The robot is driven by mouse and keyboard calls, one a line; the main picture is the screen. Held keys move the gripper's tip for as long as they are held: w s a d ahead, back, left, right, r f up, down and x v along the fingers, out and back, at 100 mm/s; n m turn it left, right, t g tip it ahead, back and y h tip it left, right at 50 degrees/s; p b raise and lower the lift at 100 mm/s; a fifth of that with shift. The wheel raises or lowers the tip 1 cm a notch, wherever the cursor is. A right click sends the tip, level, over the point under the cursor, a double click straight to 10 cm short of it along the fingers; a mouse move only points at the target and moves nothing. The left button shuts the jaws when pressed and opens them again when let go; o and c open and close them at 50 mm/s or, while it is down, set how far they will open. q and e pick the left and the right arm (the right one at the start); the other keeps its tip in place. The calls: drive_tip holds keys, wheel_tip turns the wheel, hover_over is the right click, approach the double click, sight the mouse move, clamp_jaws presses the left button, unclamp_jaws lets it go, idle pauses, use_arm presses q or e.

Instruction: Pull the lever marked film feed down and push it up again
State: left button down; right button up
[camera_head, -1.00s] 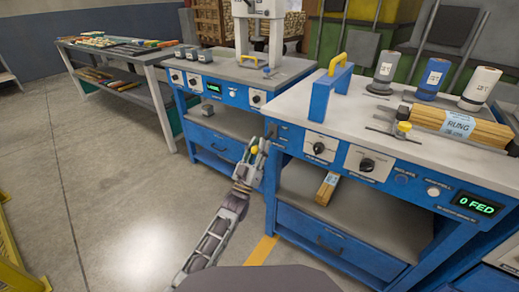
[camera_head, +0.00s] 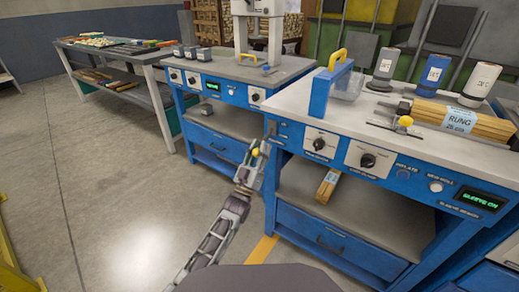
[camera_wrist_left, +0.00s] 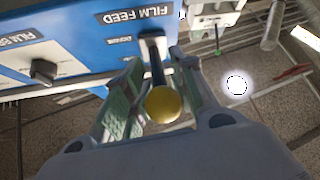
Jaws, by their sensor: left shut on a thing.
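The film feed lever shows in the left wrist view as a dark bar (camera_wrist_left: 156,62) with a yellow ball knob (camera_wrist_left: 164,104). The FILM FEED label (camera_wrist_left: 137,17) is on the blue panel beside it. My left gripper (camera_wrist_left: 160,95) has a finger on each side of the lever and is shut on it. In the head view my left gripper (camera_head: 257,157) is at the left front corner of the near blue bench (camera_head: 430,180), with the yellow knob (camera_head: 255,152) at its tip. The lever's exact angle is hard to tell. My right gripper is not in view.
The bench display (camera_head: 480,200) reads SLEEVE ON. A wrapped wood bundle (camera_head: 462,118) lies on top, near a blue frame with a yellow handle (camera_head: 335,62) and several rollers (camera_head: 433,75). Another blue bench (camera_head: 215,120) stands behind left.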

use_arm(q)
drive_tip(key=shift+f, duration=0.35)
drive_tip(key=c, duration=1.5)
unclamp_jaws()
drive_tip(key=shift+d, duration=0.1)
drive_tip(key=shift+o, duration=0.2)
drive_tip(key=shift+w+r, duration=0.1)
drive_tip(key=shift+r, duration=0.05)
drive_tip(key=v, duration=1.2)
